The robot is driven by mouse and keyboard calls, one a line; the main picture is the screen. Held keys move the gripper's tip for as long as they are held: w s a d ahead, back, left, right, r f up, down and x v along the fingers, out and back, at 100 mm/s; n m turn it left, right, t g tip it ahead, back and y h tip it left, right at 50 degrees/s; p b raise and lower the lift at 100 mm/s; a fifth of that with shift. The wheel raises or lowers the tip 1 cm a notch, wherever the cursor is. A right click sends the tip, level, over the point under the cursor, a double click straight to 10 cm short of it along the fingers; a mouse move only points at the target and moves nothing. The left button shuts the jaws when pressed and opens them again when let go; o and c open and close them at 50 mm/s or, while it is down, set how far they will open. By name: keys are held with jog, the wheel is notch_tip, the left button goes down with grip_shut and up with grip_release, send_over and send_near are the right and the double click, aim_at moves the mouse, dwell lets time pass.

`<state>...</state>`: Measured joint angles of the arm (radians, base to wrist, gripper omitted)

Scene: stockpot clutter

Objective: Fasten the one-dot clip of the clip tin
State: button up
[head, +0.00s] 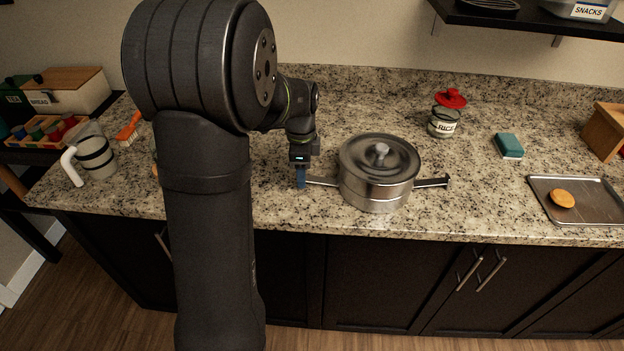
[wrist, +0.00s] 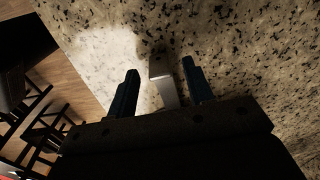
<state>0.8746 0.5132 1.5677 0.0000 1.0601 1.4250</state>
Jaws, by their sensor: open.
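I cannot make out a clip tin or a one-dot clip in either view; my arm hides part of the counter in the head view. A pale grey bar (wrist: 163,82), seemingly the pot's left handle (head: 322,182), lies between the fingers, nearer the right one. I cannot tell whether either finger touches it.
The pot has its lid (head: 379,152) on. A rice jar (head: 443,122) with a red lid, a teal sponge (head: 508,146) and a metal tray (head: 590,212) are to the right. A striped mug (head: 96,157) and an orange brush (head: 129,128) are left. The counter behind the pot is clear.

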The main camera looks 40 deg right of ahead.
jog(key=shift+c, duration=0.5)
jog(key=c, duration=0.6)
jog(key=shift+r, duration=0.1)
